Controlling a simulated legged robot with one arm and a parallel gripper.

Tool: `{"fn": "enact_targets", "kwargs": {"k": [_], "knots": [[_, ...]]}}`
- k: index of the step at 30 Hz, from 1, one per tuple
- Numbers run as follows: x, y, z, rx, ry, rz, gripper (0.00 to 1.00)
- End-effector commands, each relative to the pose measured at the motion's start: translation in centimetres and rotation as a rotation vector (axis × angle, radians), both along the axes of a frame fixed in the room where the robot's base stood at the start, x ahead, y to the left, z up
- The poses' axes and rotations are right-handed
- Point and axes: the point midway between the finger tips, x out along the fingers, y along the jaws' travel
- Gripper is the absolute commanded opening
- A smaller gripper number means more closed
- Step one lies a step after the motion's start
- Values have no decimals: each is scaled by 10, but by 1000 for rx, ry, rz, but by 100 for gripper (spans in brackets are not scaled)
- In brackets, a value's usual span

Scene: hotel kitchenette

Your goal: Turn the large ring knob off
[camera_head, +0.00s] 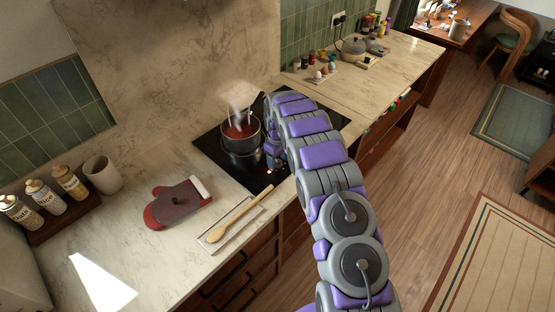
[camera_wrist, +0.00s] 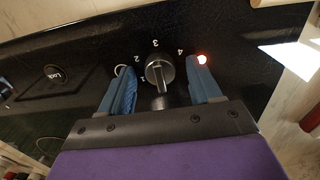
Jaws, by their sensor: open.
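In the wrist view a dark round knob (camera_wrist: 160,72) with a raised grip bar stands on the black cooktop panel, with the numbers 2, 3 and 4 around it. My gripper (camera_wrist: 158,82) is open, with one blue finger on each side of the knob. I cannot tell whether either finger touches it. A ring mark (camera_wrist: 120,71) is partly hidden by the left finger, and a light (camera_wrist: 202,60) glows red by the right fingertip. In the head view my gripper (camera_head: 273,152) is low over the cooktop (camera_head: 268,176), right of the pot; the knob is hidden there.
A pot (camera_head: 242,140) with red contents steams on the cooktop. A red oven mitt (camera_head: 177,203), a wooden spoon (camera_head: 232,224) on a tray and a cup (camera_head: 102,175) are on the counter to the left. A Lock control (camera_wrist: 54,73) is left of the knob.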

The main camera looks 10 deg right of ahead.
Motion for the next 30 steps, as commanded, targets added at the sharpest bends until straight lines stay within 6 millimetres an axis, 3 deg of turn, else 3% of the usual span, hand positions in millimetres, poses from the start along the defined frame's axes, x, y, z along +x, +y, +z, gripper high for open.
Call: {"fn": "enact_targets", "kwargs": {"k": [5,21,30], "knots": [[1,0,14,0,-3,0,63],[3,1,130,0,-6,1,63],[2,1,168,-1,-1,0,63]]}}
